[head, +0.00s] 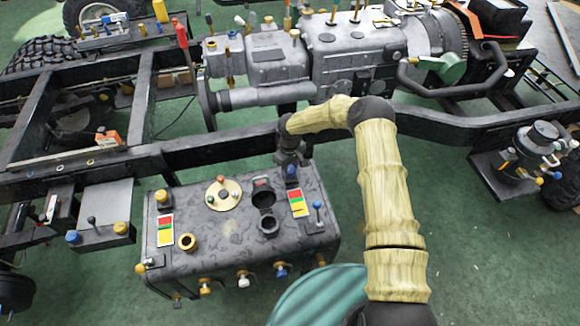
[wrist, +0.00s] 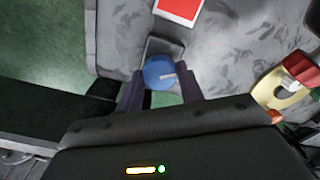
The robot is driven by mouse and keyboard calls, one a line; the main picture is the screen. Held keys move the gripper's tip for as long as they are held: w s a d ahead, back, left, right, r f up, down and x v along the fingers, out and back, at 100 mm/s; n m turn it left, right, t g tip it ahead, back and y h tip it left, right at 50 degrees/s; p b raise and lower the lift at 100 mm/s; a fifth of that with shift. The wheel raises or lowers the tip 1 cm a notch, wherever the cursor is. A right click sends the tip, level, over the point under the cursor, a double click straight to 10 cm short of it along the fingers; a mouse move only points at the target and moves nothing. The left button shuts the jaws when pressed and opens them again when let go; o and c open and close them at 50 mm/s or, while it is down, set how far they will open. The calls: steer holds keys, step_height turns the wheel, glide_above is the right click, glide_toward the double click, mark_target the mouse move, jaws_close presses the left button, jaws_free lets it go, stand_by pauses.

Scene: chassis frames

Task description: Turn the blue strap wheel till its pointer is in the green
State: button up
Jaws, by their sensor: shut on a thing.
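The blue strap wheel (wrist: 157,70) sits on a dark square base on the grey tank in the wrist view; its top also shows in the head view (head: 292,170) under my gripper (head: 290,154). My gripper (wrist: 163,82) is shut on the wheel, one dark finger on each side. A pale pointer bar on the wheel points to the right in the wrist view. The head view does not show the pointer.
The tank (head: 225,240) also carries a yellow knob (head: 161,196), a second colour card (head: 165,230), a round cream plate (head: 223,194) and a dark open filler neck (head: 268,226). A black frame rail (head: 220,152) runs just behind my gripper. Green floor is clear at the lower right.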

mark_target(290, 169)
steer(key=shift+m, duration=0.4)
steer(key=m+b, duration=0.2)
steer(key=m, duration=0.1)
steer(key=shift+m+b, duration=0.75)
steer(key=shift+m, duration=0.75)
steer(key=o, duration=1)
steer(key=shift+r, duration=0.15)
step_height(290, 169, up, 17)
steer(key=shift+b, duration=0.3)
